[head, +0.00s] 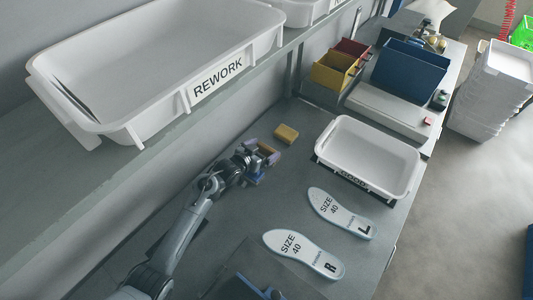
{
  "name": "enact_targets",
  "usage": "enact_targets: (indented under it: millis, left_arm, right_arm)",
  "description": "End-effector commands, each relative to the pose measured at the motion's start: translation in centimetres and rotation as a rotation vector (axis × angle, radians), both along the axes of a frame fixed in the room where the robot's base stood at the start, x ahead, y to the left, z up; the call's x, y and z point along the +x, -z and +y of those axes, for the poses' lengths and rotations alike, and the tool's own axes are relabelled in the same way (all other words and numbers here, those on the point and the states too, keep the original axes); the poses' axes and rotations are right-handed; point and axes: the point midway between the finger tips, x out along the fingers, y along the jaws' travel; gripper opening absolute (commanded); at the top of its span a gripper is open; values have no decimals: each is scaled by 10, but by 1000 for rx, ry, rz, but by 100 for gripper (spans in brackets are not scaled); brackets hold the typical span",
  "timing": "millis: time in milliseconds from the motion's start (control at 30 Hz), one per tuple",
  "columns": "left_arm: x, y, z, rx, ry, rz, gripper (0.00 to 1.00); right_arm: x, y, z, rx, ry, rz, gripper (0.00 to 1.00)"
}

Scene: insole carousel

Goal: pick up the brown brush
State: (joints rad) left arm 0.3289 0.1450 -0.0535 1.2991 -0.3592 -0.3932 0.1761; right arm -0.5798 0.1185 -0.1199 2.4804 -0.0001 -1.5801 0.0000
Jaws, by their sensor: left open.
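My left gripper (264,162) is over the grey worktop near the middle of the head view, its arm coming in from the lower left. Its jaws are apart. A small brown piece (266,149), which looks like the brown brush, shows at the fingers and is partly hidden by them. I cannot tell whether the fingers touch it. A yellow-tan block (286,134) lies on the worktop just beyond the gripper, apart from it. My right gripper is not in view.
Two white insoles (341,212) marked size 40 lie to the right. A white tray (408,155) stands behind them. A shelf with a white REWORK bin (125,128) overhangs the upper left. Yellow (331,75) and red bins stand at the back. Worktop between gripper and insoles is clear.

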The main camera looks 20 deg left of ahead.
Motion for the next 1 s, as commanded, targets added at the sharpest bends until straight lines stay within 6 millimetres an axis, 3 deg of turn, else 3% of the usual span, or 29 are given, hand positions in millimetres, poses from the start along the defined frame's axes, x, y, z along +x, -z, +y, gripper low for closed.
enact_targets:
  millis: [100,400,767,1000]
  left_arm:
    - [0,0,0,0,0,0,98]
    - [0,-1,0,0,0,-1,57]
    - [0,-6,0,0,0,-2,56]
    - [0,-29,0,1,1,-3,56]
  right_arm:
    - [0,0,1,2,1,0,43]
    - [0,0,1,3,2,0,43]
    - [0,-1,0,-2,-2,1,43]
    - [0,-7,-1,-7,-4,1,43]
